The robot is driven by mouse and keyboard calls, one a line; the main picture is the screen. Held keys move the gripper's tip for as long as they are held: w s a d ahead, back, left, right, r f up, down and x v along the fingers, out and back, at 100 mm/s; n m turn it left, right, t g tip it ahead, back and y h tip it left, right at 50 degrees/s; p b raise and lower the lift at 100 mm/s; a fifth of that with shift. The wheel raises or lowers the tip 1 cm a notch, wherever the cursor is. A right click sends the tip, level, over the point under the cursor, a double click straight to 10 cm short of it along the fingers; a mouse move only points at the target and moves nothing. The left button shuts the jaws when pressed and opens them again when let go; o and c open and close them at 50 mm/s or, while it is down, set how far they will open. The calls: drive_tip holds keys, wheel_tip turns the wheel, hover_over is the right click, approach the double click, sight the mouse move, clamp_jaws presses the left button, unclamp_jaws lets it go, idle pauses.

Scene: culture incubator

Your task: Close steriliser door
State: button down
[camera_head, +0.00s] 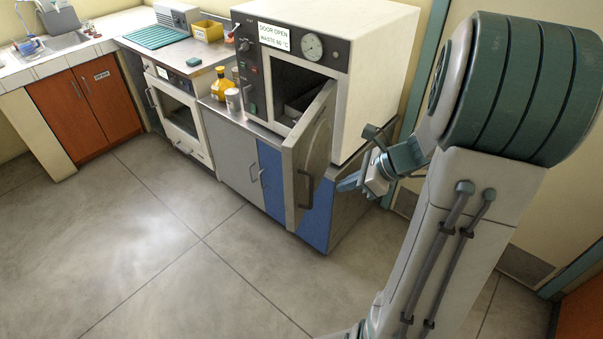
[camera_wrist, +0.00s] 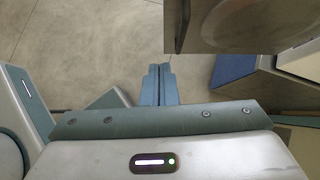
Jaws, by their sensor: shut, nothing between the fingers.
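The steriliser (camera_head: 375,60) is a white box with a dark front panel on a low cabinet. Its door (camera_head: 308,158) is a thick grey metal slab, swung well open toward the room, with a dark bar handle (camera_head: 306,188) on its outer face. The opening shows a dark chamber (camera_head: 292,95). My gripper (camera_head: 347,185) is right of the door, near its handle side; I cannot tell if it touches. In the wrist view the blue fingers (camera_wrist: 160,83) are together and empty, with the door (camera_wrist: 240,22) at upper right, seemingly just apart from them.
A sign on the steriliser reads "DOOR OPEN" (camera_head: 273,36). Bottles and a white tub (camera_head: 233,100) stand on the counter left of it. A smaller oven (camera_head: 180,115) and a sink counter (camera_head: 50,62) are further left. The floor (camera_head: 180,240) in front is clear.

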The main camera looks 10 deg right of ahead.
drive_tip(key=p, duration=0.1)
approach(295, 193)
drive_tip(key=shift+m, duration=0.4)
drive_tip(key=x, duration=0.4)
drive_tip(key=shift+s+a+f, duration=0.15)
drive_tip(key=shift+s+f, duration=0.1)
drive_tip(key=shift+f, duration=0.25)
drive_tip(key=shift+w+a, duration=0.4)
drive_tip(key=shift+a, duration=0.1)
drive_tip(key=shift+w+f, duration=0.1)
